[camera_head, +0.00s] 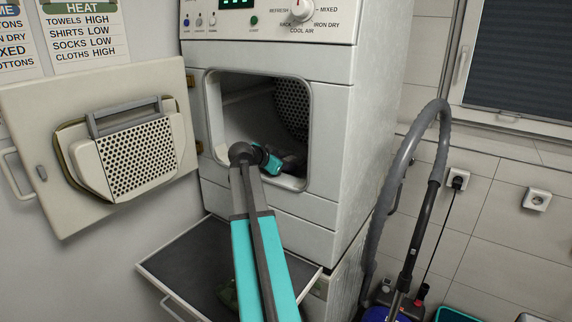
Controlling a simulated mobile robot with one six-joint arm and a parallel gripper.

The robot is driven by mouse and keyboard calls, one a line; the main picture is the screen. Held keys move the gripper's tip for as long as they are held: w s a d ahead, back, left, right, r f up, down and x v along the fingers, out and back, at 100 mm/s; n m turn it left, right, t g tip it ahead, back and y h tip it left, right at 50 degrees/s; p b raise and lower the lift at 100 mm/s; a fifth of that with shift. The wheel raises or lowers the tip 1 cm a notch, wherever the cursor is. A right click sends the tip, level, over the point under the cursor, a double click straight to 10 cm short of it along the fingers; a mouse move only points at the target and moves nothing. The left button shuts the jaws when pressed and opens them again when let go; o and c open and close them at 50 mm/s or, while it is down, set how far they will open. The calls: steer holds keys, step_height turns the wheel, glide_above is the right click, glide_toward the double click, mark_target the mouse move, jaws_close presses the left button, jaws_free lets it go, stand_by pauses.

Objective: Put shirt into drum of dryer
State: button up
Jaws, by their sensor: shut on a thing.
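The dryer (335,130) has its round-cornered drum opening facing me. The perforated back wall of the drum (291,105) shows inside. My arm reaches up from below, and my gripper (292,164) is just inside the opening, low and right of its middle. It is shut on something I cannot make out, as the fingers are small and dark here. No other shirt can be made out.
The dryer door (30,110) stands wide open to the left. The dark pull-out shelf (190,262) juts out beneath the opening. A vacuum cleaner with a grey hose (392,180) stands at the right, with tiled wall behind. The upper drum space looks empty.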

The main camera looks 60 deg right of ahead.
steer(key=shift+a+f, duration=0.1)
steer(key=shift+f, duration=0.2)
steer(key=o, duration=1.2)
steer(key=shift+s+f, duration=0.1)
steer(key=shift+o, duration=0.5)
steer(key=shift+f, duration=0.1)
steer(key=shift+r+p, duration=0.2)
steer(key=shift+p, duration=0.2)
steer(key=shift+r+p, duration=0.45)
steer(key=shift+p, duration=0.05)
steer(key=shift+a, duration=0.3)
steer(key=b+v, duration=0.1)
steer(key=v, duration=0.2)
steer(key=b+v, duration=0.1)
steer(key=v, duration=0.3)
steer(key=b+v, duration=0.1)
steer(key=v, duration=0.3)
steer(key=shift+r, duration=0.4)
steer(key=shift+a, duration=0.1)
